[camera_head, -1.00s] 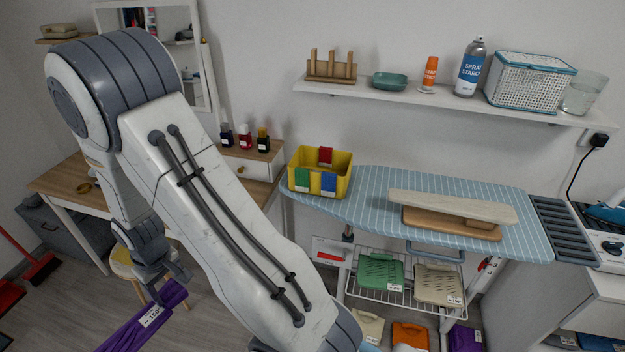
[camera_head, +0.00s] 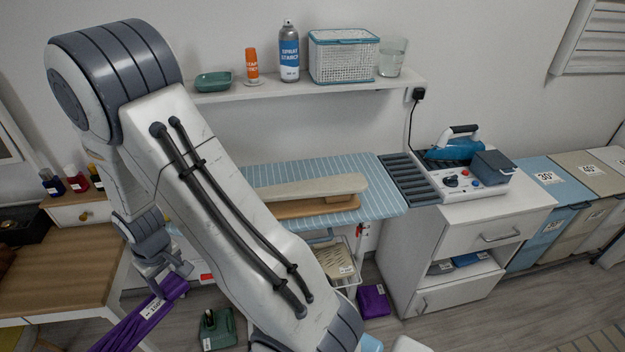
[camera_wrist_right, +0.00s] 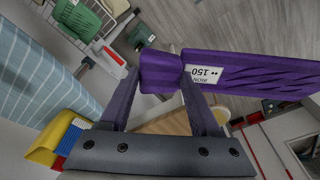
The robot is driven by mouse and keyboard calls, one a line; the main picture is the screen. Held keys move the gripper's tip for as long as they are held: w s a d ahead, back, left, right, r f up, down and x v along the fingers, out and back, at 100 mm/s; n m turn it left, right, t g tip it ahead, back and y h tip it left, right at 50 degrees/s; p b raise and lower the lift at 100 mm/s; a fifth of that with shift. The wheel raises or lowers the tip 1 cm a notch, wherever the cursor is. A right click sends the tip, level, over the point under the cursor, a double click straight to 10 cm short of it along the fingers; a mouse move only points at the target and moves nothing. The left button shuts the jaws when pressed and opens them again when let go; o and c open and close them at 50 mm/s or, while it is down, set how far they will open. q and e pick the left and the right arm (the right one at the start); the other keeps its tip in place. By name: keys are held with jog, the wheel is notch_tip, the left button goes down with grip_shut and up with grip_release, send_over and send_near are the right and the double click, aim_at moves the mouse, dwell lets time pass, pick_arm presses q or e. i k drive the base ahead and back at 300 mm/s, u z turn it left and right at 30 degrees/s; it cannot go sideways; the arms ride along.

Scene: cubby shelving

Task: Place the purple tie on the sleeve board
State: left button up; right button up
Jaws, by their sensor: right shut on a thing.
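The purple tie (camera_head: 140,318) hangs from my right gripper (camera_head: 160,283) at the lower left of the head view. In the right wrist view the tie (camera_wrist_right: 235,72), with a white label, lies between the fingertips of the gripper (camera_wrist_right: 172,95), which is shut on it. The sleeve board (camera_head: 315,188) is a pale padded board on a wooden base, lying on the blue striped ironing board (camera_head: 355,213). My right arm covers part of both in the head view. The gripper and tie are left of the sleeve board and apart from it. My left gripper is not in view.
A shelf (camera_head: 345,86) with a spray can (camera_head: 289,55) and basket (camera_head: 343,58) is above the ironing board. A blue iron (camera_head: 455,148) stands on the cabinet (camera_head: 465,235) at right. A wooden table (camera_head: 60,265) is at left. The yellow bin (camera_wrist_right: 55,140) shows in the wrist view.

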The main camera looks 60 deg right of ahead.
aim_at(307, 186)
jog(key=z, duration=1.45)
